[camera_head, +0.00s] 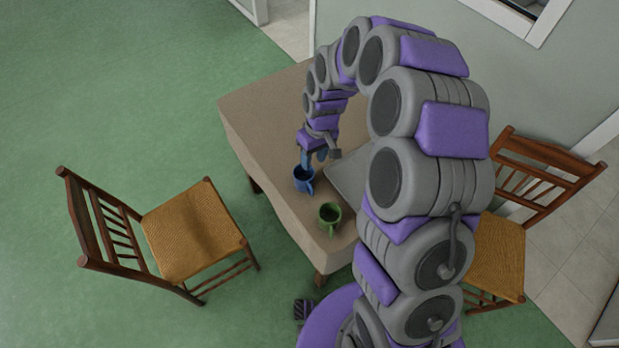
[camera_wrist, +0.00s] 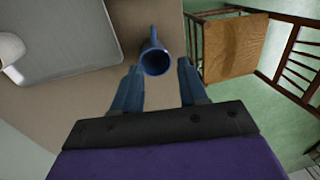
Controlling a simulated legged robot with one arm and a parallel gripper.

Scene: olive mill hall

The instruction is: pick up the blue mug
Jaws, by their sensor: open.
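The blue mug (camera_head: 303,181) stands on the table (camera_head: 262,112), close to its left edge. My gripper (camera_head: 313,160) is right above it in the head view, with its blue fingers pointing down at the mug. In the wrist view the mug (camera_wrist: 154,58) shows ahead of the fingertips, between their lines and nearer the left finger. My gripper (camera_wrist: 158,82) is open there, with nothing between the fingers. I cannot tell from these views whether a finger touches the mug.
A green mug (camera_head: 329,217) stands near the table's front corner. A grey flat board or tray (camera_wrist: 62,38) lies beside the blue mug, with a pale rounded object (camera_wrist: 10,50) on its edge. Chairs stand left (camera_head: 190,232) and right (camera_head: 500,255) of the table.

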